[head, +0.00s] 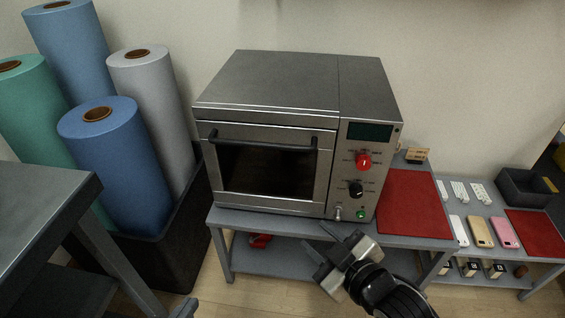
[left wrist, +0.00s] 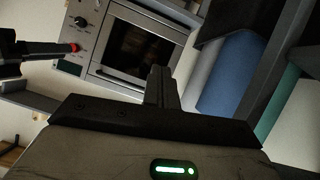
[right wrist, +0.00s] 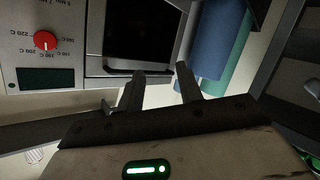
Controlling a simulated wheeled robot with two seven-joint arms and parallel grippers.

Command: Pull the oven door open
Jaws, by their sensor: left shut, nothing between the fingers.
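The oven (head: 290,90) is a steel box on a grey table. Its door (head: 225,190) is shut flush, with a dark window and a black bar handle (head: 262,142) along the top. My right gripper (head: 322,245) is open and empty, in front of the table and below the door in the head view. Its two fingers are apart in the right wrist view (right wrist: 160,80), with the handle (right wrist: 118,71) seen beyond them. My left gripper (left wrist: 160,88) is shut and empty, facing the oven door (left wrist: 140,50) from a distance; it does not show in the head view.
Rolls of blue, green and grey material (head: 115,150) stand in a dark bin (head: 170,255) left of the oven. A dark table (head: 45,205) is at near left. A red mat (head: 410,205) and a lower bench with phones (head: 480,232) lie right.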

